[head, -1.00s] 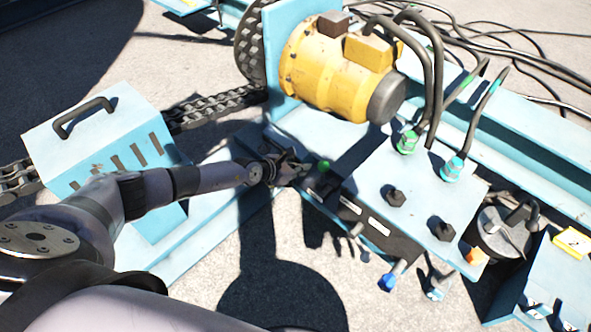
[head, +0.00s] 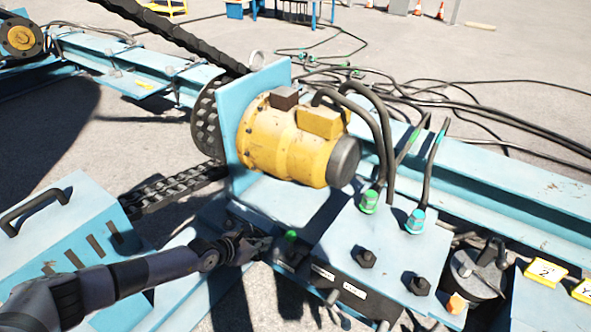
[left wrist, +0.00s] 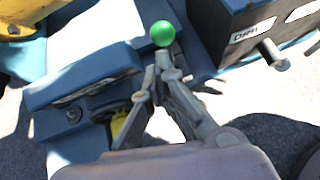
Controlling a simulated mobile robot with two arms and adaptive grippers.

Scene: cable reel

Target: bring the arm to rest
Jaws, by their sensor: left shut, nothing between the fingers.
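My left arm reaches in from the left in the head view, and its left gripper (head: 262,243) is by the side of the blue machine. In the left wrist view the gripper's fingers (left wrist: 166,68) are shut with nothing between them. A green ball knob (left wrist: 163,33) shows just beyond the fingertips; I cannot tell whether they touch it. The same knob shows in the head view (head: 291,235), just right of the gripper. My right gripper is not in view.
A yellow motor (head: 285,140) stands behind the gripper. A light blue valve block (head: 395,240) with hoses is to the right. A blue slotted cover with a handle (head: 70,235) is close to my arm at the left. Pavement lies in front.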

